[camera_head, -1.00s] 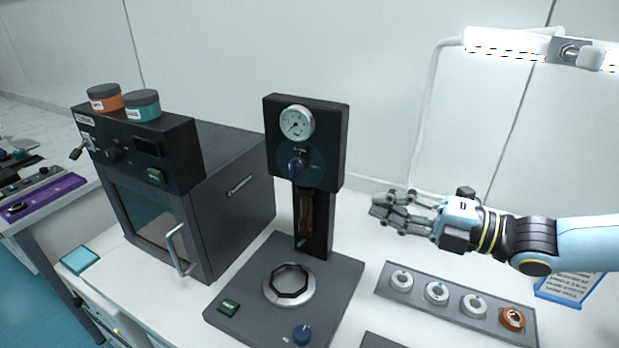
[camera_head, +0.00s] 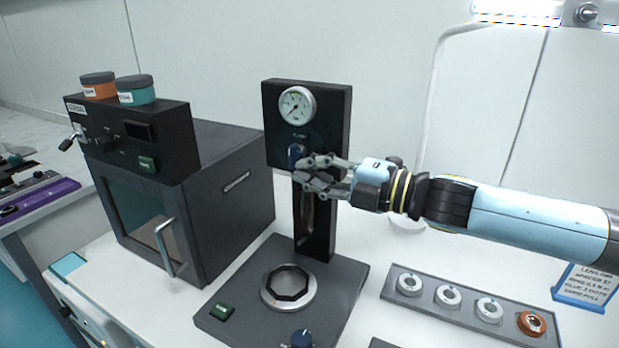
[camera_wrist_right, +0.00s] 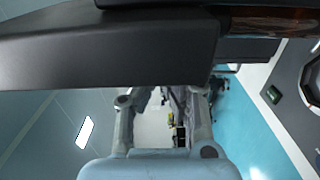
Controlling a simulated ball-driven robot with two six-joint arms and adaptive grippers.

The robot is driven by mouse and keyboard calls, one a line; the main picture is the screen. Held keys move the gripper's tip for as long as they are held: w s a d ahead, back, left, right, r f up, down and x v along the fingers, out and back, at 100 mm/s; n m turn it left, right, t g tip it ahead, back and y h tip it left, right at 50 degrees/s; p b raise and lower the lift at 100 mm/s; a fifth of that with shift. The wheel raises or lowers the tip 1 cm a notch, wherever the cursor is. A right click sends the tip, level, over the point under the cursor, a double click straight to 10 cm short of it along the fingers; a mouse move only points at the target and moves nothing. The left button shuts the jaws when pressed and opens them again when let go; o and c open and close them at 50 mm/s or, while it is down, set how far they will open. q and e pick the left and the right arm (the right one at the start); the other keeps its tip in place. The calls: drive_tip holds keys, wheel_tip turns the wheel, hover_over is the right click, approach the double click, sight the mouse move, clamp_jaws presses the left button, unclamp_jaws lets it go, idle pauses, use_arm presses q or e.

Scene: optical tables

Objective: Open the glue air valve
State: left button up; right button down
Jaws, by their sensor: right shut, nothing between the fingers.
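The glue station is a black upright panel (camera_head: 335,105) with a round pressure gauge (camera_head: 297,106) at its top. A dark blue valve knob (camera_head: 295,154) sits below the gauge. My right gripper (camera_head: 304,172) is shut and empty, with its fingertips right at the knob's lower right side. I cannot tell whether they touch it. In the right wrist view the black panel's body (camera_wrist_right: 110,50) fills the top, close in front of the fingers, and the knob cannot be made out. My left gripper is in neither view.
A dark oven (camera_head: 235,185) with two jars on top stands left of the station. The station's base (camera_head: 250,290) carries a ring, a green button and a blue knob. A grey strip (camera_head: 470,312) with several lens rings lies at the lower right. A blue-framed card (camera_head: 585,287) stands beyond it.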

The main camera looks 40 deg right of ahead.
drive_tip(key=shift+w, duration=0.2)
drive_tip(key=shift+f, duration=0.1)
